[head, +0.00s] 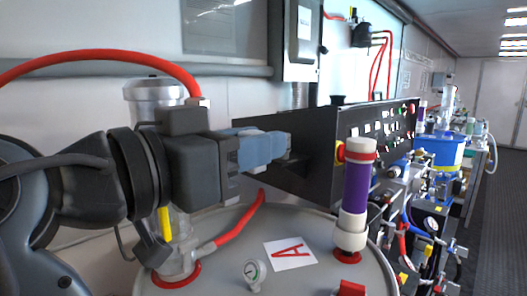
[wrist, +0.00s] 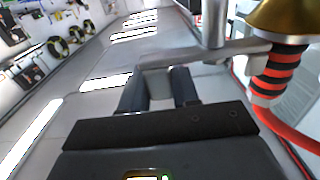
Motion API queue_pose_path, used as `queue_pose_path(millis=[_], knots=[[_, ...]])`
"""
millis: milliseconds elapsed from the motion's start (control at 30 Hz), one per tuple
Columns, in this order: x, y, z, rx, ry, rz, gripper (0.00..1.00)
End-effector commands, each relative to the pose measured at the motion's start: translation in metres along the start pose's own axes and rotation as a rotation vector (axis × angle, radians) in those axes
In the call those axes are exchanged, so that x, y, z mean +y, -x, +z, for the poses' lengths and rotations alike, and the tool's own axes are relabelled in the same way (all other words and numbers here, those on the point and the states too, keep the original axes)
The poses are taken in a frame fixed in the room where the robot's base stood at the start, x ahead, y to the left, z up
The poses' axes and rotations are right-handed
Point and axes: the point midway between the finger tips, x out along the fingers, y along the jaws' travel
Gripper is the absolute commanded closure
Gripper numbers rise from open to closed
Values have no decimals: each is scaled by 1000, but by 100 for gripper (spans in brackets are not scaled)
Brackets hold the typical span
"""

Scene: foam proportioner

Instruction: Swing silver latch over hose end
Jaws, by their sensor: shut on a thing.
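The silver latch (wrist: 232,52) shows in the wrist view as a flat metal bar running right from my fingertips, with a round post (wrist: 214,22) standing on it. Its right end lies beside a red-and-black ribbed hose end (wrist: 277,72) under a brass-coloured fitting (wrist: 292,16). I cannot tell whether the bar touches the hose end. My gripper (wrist: 158,80) is shut on the latch's left end. In the head view my gripper (head: 283,146) reaches right, in front of the black panel; the latch cannot be made out there.
A red hose (wrist: 292,135) curves down at the right of the wrist view. A black control panel (head: 322,180) stands behind my gripper.

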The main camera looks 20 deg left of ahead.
Motion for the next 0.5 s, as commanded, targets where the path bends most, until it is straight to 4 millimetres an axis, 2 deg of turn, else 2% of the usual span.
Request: queue_pose_path(millis=[500], knots=[[0, 1, 1, -3, 2, 31, 100]])
